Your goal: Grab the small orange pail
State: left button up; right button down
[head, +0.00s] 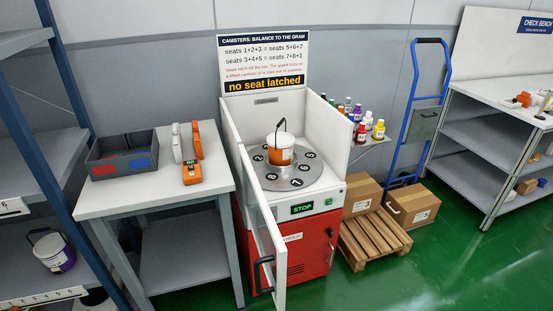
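The small orange pail (280,149) has a white upper band and an upright dark handle. It stands on the round grey turntable (298,178) inside the white-walled machine (308,220). The turntable has several numbered black seats around it; the pail hides part of its middle. The machine's clear front door (262,228) with a black handle hangs open toward me. Neither of my grippers is in view.
A table (150,194) on the left holds a grey bin (123,157) and orange tools. A dark blue-framed shelf (36,147) stands far left. Boxes (413,206), a pallet (372,240) and a blue hand truck (414,110) stand right. Green floor (440,262) is clear at front right.

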aim_at(281, 144)
jog(key=i+l, duration=0.1)
jog(key=l, duration=0.35)
jog(key=i+l, duration=0.1)
jog(key=l, duration=0.4)
jog(key=i+l, duration=0.1)
jog(key=l, duration=0.35)
jog(key=i+l, duration=0.8)
jog(key=l, duration=0.2)
